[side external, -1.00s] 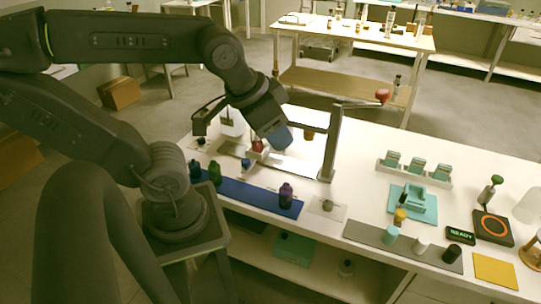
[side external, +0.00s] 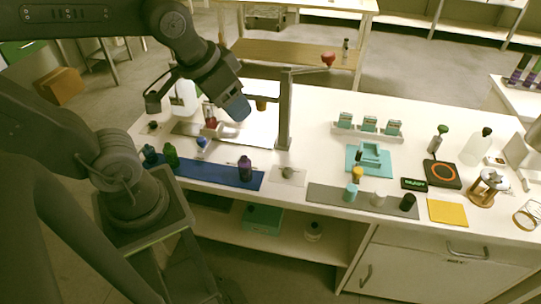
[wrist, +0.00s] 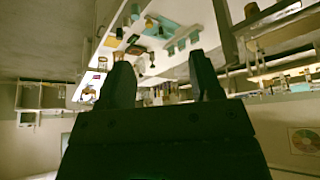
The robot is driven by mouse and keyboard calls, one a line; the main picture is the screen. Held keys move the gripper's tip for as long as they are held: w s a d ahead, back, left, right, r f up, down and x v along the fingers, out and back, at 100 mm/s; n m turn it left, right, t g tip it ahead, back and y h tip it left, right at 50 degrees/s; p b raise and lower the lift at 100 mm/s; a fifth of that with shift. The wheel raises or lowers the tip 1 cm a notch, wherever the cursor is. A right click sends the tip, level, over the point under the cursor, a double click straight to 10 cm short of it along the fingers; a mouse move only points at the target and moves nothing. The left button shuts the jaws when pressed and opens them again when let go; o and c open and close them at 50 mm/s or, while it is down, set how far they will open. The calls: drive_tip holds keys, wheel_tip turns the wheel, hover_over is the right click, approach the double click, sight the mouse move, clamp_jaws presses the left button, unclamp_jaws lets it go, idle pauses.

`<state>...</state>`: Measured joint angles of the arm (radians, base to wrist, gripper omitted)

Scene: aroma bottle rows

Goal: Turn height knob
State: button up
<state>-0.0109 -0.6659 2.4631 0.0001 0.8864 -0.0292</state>
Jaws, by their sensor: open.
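A grey stand post (side external: 284,115) rises from the white bench, with a thin arm at its top reaching right. My gripper (side external: 237,108) is left of the post, tilted downward, apart from the red piece. An amber piece (side external: 261,103) shows between my gripper and the post. In the wrist view my two dark fingers (wrist: 163,75) are spread apart with nothing held between them.
A blue mat (side external: 215,176) with dark bottles lies along the front left edge. A grey mat (side external: 330,197) with small jars, a teal tray (side external: 352,185), a rack (side external: 350,131) and a yellow pad (side external: 448,212) are to the right. Bare bench lies right of the post.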

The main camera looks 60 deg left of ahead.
drive_tip(key=w+a+f+n+g, duration=0.3)
drive_tip(key=w+f, duration=0.4)
drive_tip(key=w, duration=0.5)
drive_tip(key=n+g, duration=0.2)
drive_tip(key=n, duration=0.1)
approach(288, 171)
wheel_tip(288, 171, down, 9)
drive_tip(key=shift+w+f, duration=0.15)
drive_tip(key=shift+w, duration=0.05)
drive_tip(key=shift+c, duration=0.3)
drive_tip(key=c, duration=0.9)
drive_tip(key=shift+o, duration=0.2)
